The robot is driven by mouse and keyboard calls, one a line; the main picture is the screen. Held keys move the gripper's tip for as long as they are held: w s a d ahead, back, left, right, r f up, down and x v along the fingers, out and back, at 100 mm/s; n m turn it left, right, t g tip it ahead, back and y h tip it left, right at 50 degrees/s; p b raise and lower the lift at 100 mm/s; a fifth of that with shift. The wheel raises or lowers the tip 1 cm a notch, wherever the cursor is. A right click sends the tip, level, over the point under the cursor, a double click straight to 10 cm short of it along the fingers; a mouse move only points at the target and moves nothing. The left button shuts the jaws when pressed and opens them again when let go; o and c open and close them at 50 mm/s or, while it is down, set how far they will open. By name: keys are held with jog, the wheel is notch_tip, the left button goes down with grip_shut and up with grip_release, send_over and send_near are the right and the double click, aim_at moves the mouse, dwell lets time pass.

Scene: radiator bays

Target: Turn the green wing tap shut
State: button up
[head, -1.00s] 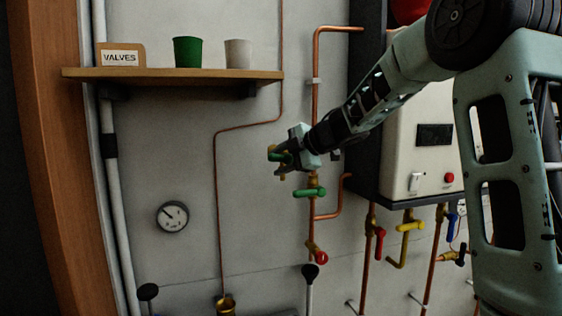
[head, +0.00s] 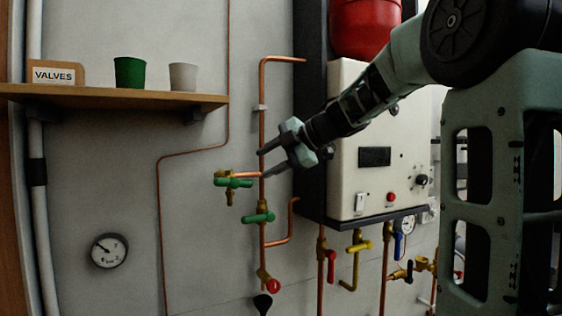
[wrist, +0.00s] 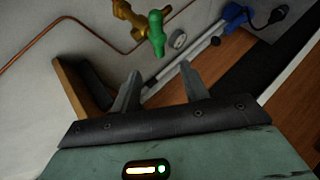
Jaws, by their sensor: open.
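Two green-handled taps show in the head view. The upper green tap (head: 233,182) has a brass body on a short copper branch left of the vertical pipe. The lower green tap (head: 258,217) sits on that pipe. I cannot tell for sure which has the wing handle. My gripper (head: 265,163) is open and empty, its fingers pointing left, just right of and above the upper tap in the picture. In the wrist view a green tap handle (wrist: 156,32) on a brass body (wrist: 128,17) lies beyond my open fingertips (wrist: 160,70), apart from them.
A white boiler (head: 350,170) stands right of the gripper, with a red vessel (head: 365,28) above. A shelf (head: 110,96) holds a VALVES sign and two cups. Red (head: 331,265), yellow (head: 358,246) and blue (head: 398,245) handles hang below the boiler. A gauge (head: 109,250) is at lower left.

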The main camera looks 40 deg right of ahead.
aim_at(236, 182)
jog(key=v, duration=0.3)
jog(key=shift+s+r, duration=0.1)
jog(key=shift+s, duration=0.05)
jog(key=shift+o, duration=0.4)
jog(key=f, duration=0.1)
jog(key=f+y+b, duration=0.1)
jog(key=f, duration=0.1)
jog(key=d+f+n+t+y+b, duration=0.1)
jog(key=f, duration=0.1)
jog(key=shift+s+f, duration=0.1)
jog(key=shift+s, duration=0.05)
jog(key=w+a+t+p, duration=0.1)
jog(key=w+p, duration=0.1)
jog(key=w, duration=0.2)
jog(key=w+a+f+n+t+y+p, duration=0.1)
jog(key=w+a+p, duration=0.1)
jog(key=w, duration=0.2)
jog(key=w+a+f+p, duration=0.1)
jog(key=w+a+p, duration=0.1)
jog(key=w, duration=0.3)
jog(key=shift+w+a+f+t+y+p, duration=0.1)
jog(key=shift+a+f+t+y+p, duration=0.1)
jog(key=shift+a+t+y+p, duration=0.15)
jog(key=shift+w+a+f, duration=0.15)
jog(key=shift+w+a, duration=0.1)
jog(key=shift+w, duration=0.35)
